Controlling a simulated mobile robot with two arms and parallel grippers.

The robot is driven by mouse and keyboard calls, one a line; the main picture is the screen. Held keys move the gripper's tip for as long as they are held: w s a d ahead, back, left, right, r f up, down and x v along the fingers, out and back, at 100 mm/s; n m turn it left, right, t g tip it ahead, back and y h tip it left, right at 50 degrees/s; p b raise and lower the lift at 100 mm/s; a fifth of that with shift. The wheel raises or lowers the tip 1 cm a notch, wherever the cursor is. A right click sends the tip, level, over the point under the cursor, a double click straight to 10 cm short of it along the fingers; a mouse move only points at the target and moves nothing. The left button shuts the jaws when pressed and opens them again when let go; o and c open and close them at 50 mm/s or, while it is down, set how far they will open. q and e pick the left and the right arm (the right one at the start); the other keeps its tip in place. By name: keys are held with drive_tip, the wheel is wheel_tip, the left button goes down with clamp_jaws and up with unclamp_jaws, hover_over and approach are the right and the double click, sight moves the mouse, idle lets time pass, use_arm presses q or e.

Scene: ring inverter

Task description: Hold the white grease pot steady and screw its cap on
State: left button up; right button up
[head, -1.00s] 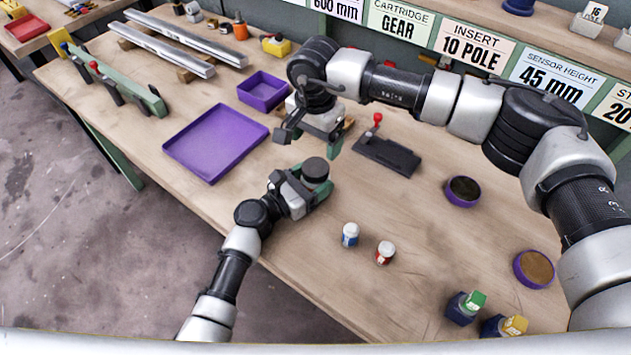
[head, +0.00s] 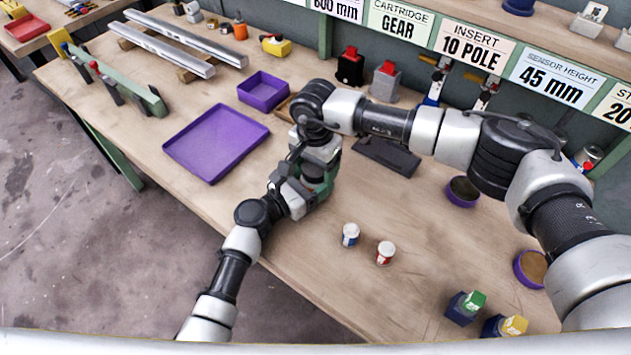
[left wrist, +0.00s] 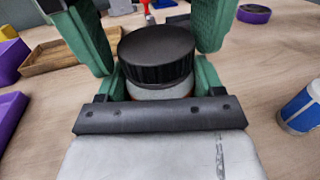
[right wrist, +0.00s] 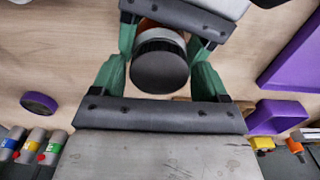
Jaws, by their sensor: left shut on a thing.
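The white grease pot (left wrist: 160,93) sits between the fingers of my left gripper (left wrist: 162,86), which is shut on it. The black ribbed cap (left wrist: 157,55) is on top of the pot, and a thin orange band shows beneath it. In the right wrist view the cap (right wrist: 159,68) is seen from above. My right gripper (right wrist: 160,78) is open, with one green finger on each side of the cap and small gaps showing. In the head view my right gripper (head: 318,165) is directly above my left gripper (head: 308,190) and hides the pot and cap.
A purple tray (head: 215,145) and a smaller purple bin (head: 263,90) lie to the left. A black fixture (head: 388,156) is behind right. Two small bottles, blue-labelled (head: 350,234) and red-labelled (head: 385,252), stand to the right. Round purple dishes (head: 461,191) are farther right.

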drive_tip(key=c, duration=0.8)
drive_tip(key=shift+o, duration=0.2)
drive_tip(key=m, duration=1.4)
drive_tip(key=shift+m, duration=0.3)
drive_tip(key=o, duration=1)
drive_tip(key=shift+s+a, duration=0.1)
drive_tip(key=shift+s, duration=0.1)
drive_tip(key=shift+r, duration=0.1)
